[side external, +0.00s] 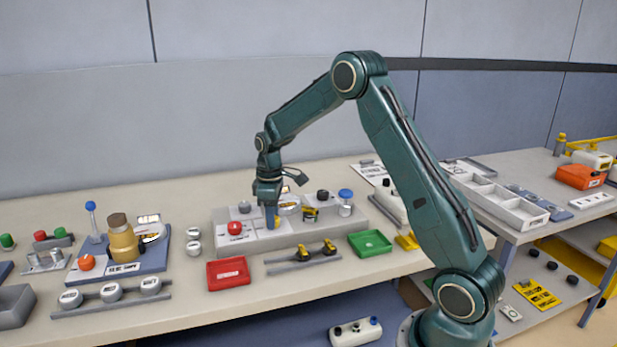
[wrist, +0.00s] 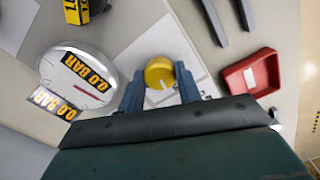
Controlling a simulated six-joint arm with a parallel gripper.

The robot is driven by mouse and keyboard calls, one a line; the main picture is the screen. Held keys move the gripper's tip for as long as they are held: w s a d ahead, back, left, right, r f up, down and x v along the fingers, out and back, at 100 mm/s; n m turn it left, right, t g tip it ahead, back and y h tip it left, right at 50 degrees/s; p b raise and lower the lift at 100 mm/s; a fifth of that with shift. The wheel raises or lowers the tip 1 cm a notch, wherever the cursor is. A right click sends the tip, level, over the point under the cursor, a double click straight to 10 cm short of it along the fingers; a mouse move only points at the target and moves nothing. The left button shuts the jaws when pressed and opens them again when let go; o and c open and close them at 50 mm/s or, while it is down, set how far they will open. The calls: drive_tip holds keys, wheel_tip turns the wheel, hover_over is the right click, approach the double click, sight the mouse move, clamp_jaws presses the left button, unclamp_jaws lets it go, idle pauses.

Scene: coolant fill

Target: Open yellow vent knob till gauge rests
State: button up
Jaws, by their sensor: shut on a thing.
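The yellow vent knob (wrist: 159,73) is a round cap with a white line on it, in the wrist view. My gripper (wrist: 159,84) has its two blue fingers on either side of the knob and is shut on it. In the side view my gripper (side external: 270,216) points down at the grey panel block (side external: 292,238), with little of the knob showing between the fingers. The round gauge (wrist: 77,80) is left of the knob in the wrist view. Its label reads 0.0 BAR, and a red needle shows on its white face.
A red knob (side external: 235,228) sits left of my gripper on the panel, and a blue-capped part (side external: 345,196) stands at its right. A red tray (side external: 228,273), a rack with yellow-black pieces (side external: 303,258) and a green tray (side external: 370,243) lie in front.

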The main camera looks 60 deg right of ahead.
drive_tip(key=shift+r+n, duration=0.1)
drive_tip(key=shift+n, duration=0.3)
drive_tip(key=o, duration=1)
wheel_tip(320, 180, up, 14)
idle(0.4)
